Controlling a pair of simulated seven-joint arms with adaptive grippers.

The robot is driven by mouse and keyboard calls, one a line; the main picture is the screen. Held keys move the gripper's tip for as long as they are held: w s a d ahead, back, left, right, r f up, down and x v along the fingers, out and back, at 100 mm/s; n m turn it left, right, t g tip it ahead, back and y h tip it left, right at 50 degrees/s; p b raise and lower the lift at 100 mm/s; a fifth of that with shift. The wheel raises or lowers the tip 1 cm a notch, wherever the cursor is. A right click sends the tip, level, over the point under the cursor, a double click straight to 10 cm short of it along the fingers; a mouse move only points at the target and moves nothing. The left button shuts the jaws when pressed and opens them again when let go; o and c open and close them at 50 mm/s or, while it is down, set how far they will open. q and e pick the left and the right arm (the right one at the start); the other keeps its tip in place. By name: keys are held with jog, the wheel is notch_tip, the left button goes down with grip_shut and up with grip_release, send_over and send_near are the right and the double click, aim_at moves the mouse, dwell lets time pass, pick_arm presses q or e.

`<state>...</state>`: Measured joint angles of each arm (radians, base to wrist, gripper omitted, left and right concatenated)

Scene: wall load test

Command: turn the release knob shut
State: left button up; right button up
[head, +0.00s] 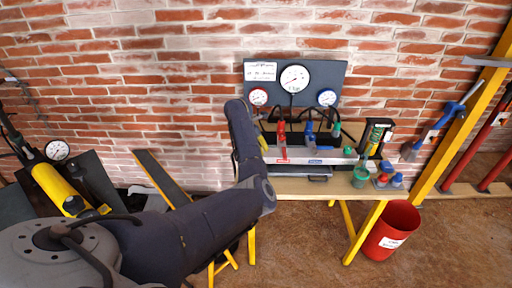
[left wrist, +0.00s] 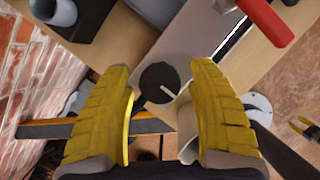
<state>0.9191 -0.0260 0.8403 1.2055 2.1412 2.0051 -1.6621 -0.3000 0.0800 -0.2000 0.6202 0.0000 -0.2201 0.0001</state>
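The release knob (left wrist: 160,82) is a round, dark knob with a short white mark, on the end of a grey metal block (left wrist: 182,45) in the left wrist view. My left gripper (left wrist: 163,92) has its two yellow fingers spread on either side of the knob, with a gap visible on both sides. In the head view my left gripper (head: 262,143) is at the left end of the bench, and the knob is hidden there by my arm. My right gripper is not in view.
A red lever (left wrist: 268,20) sticks out near the block. On the bench (head: 300,187) stand red, blue and green handled parts and a green cup (head: 361,177). A gauge panel (head: 325,75) is behind. A red bucket (head: 392,230) stands on the floor at the right.

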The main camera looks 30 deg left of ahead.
pick_arm(q)
jog(key=shift+r, duration=0.1)
jog(key=v, duration=1.1)
jog(key=shift+s+r, duration=0.3)
dwell(0.4)
